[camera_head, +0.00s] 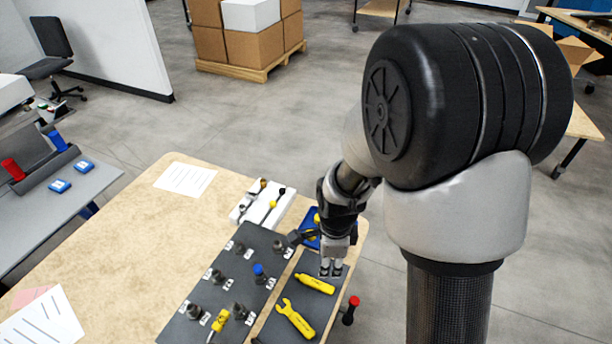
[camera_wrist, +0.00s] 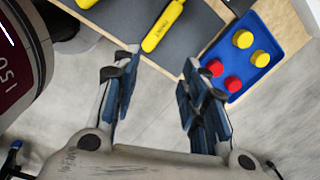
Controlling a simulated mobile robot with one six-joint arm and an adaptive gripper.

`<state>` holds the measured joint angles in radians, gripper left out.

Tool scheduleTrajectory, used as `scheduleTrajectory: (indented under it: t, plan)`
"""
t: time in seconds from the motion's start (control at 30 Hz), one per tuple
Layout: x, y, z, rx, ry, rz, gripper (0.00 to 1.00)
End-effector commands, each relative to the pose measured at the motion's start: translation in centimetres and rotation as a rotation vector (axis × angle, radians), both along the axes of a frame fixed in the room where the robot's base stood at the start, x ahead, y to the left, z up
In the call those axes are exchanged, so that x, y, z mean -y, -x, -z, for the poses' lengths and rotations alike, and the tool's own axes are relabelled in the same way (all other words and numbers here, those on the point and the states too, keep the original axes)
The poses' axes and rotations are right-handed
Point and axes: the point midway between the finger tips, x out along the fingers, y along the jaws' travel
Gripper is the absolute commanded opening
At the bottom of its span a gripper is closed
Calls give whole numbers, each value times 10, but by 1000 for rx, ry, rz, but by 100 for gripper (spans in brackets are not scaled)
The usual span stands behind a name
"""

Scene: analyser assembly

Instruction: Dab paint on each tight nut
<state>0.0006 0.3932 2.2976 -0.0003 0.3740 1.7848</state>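A yellow paint marker (camera_head: 315,283) lies on a dark mat near the table's right edge. It also shows in the wrist view (camera_wrist: 163,25), with lettering that seems to read PAINT. My gripper (camera_head: 331,271) hangs near the marker, fingers pointing down. In the wrist view my gripper (camera_wrist: 160,60) is open and empty, with the marker beyond the fingertips. Several dark nuts on bolts, such as one nut (camera_head: 194,311), stand beside white labels on a dark grey board (camera_head: 180,329). One position has a blue top (camera_head: 259,270), and another holds a yellow-headed item (camera_head: 220,320). Nut tightness cannot be told.
A yellow wrench (camera_head: 297,318) lies near the marker. A blue tray (camera_wrist: 262,75) holds yellow and red caps. A white rack (camera_head: 250,217) holds small parts. A red-topped tool (camera_head: 351,309) is at the table's right edge. The wooden table's left part (camera_head: 120,250) is mostly clear.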

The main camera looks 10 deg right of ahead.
Motion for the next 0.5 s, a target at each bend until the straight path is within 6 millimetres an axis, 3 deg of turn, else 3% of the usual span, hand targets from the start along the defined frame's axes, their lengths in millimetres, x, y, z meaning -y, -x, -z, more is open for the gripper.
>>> scheduleTrajectory:
  t: [0.1,0.2,0.5]
  plan:
    - [0,1,34,-45,-10,189,40]
    - [0,2,54,-62,-14,307,40]
    - [0,4,77,-75,-16,418,40]
